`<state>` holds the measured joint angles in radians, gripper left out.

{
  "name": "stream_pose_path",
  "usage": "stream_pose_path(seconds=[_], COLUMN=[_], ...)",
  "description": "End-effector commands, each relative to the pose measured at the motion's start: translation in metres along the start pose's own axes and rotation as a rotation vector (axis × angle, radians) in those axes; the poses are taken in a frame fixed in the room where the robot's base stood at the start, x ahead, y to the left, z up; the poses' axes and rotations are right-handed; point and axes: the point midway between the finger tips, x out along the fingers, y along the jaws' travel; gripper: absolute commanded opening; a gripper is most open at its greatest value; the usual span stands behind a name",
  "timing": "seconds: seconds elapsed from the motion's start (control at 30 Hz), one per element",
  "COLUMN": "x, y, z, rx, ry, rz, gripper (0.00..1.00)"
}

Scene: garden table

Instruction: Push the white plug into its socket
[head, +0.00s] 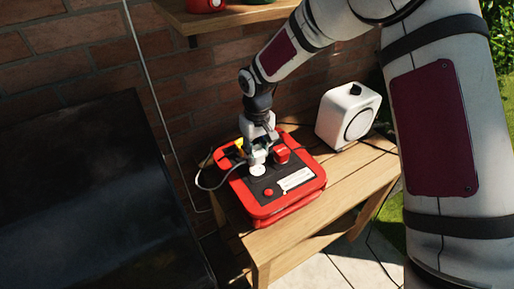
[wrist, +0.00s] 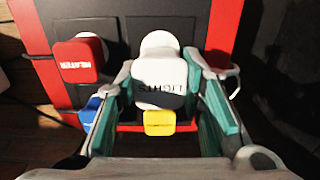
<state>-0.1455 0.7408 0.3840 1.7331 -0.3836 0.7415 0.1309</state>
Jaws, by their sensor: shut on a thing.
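The white plug, marked LIGHTS (wrist: 158,88), is between the teal-padded fingers of my gripper (wrist: 160,76) in the wrist view. My gripper (head: 258,156) is shut on it, low over the black top of a red box (head: 275,211) in the head view. A round white piece, perhaps the socket (wrist: 159,42), shows just beyond the plug; a round white piece also shows in the head view (head: 257,170). The plug hides its own prongs, and I cannot tell if it touches the socket.
A red plug marked HEATER (wrist: 78,60), a blue plug (wrist: 90,110) and a yellow plug (wrist: 159,123) are close by. A red button (head: 268,192) and white label (head: 296,179) are on the box. A white speaker-like box (head: 346,116) stands behind right on the wooden table (head: 335,190).

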Motion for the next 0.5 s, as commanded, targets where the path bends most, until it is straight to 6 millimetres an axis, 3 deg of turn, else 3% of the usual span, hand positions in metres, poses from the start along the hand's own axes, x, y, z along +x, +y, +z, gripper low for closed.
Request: stream_pose_path(seconds=[0.2,0.5], x=[0.022,0.032], y=[0.000,0.000], z=[0.000,0.000], rx=[-0.001,0.000], ry=[-0.002,0.000], rz=[-0.001,0.000], gripper=[0.10,0.10])
